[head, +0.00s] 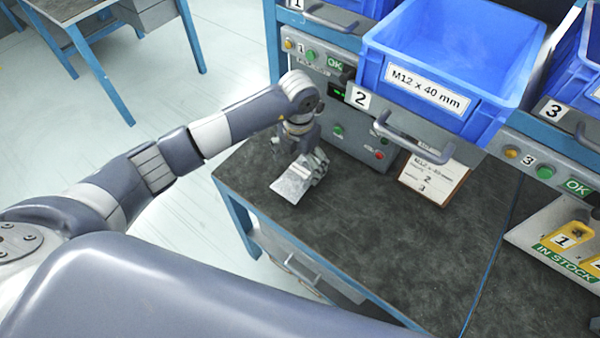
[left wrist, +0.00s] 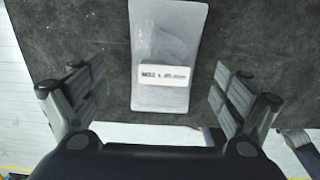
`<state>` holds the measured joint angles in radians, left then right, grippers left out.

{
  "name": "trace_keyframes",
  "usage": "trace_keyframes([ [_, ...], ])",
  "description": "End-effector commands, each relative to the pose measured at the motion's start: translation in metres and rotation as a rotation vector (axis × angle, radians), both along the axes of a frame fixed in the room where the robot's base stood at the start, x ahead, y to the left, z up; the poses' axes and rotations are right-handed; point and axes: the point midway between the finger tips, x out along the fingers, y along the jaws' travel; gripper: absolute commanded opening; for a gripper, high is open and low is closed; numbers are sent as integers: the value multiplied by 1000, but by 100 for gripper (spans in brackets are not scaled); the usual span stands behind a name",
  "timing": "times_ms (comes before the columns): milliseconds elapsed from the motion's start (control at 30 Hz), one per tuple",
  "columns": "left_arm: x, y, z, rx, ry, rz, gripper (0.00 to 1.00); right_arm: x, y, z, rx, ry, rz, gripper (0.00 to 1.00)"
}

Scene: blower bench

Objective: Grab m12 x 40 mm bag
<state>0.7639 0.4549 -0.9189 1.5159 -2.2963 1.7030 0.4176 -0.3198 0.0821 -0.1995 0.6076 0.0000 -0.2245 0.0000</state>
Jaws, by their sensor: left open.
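The bag (head: 292,181) is a flat, silvery-grey pouch lying on the dark bench top at its left end. In the left wrist view the bag (left wrist: 160,35) shows a white label, blurred, that seems to start with M12. My left gripper (head: 307,165) is right at the bag, pointing down from above. In the left wrist view its two fingers (left wrist: 152,98) are wide apart, one on each side of the bag, with a gap to both edges. It holds nothing. My right gripper is not in view.
A blue bin (head: 440,60) labelled M12 x 40 mm sits above the bench (head: 400,245), behind a handle marked 2. A clipboard card (head: 433,178) leans below it. An IN STOCK tray (head: 530,232) with yellow tags stands at right. The bench middle is clear.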

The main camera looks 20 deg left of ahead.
Motion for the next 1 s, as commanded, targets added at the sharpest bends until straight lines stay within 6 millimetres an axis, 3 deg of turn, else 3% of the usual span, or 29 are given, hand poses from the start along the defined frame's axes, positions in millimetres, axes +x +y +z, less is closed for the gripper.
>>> trace_keyframes([
  [100,-5,-4,-16,-2,7,0,92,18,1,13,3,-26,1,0],
  [267,-4,-3,-37,-1,4,0,92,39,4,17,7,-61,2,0],
  [533,-4,-3,-41,-1,0,-1,92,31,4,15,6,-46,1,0],
  [800,-4,-3,-41,-1,0,-1,33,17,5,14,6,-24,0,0],
  [1000,-3,-3,-40,-1,-1,-1,30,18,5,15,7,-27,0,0],
])
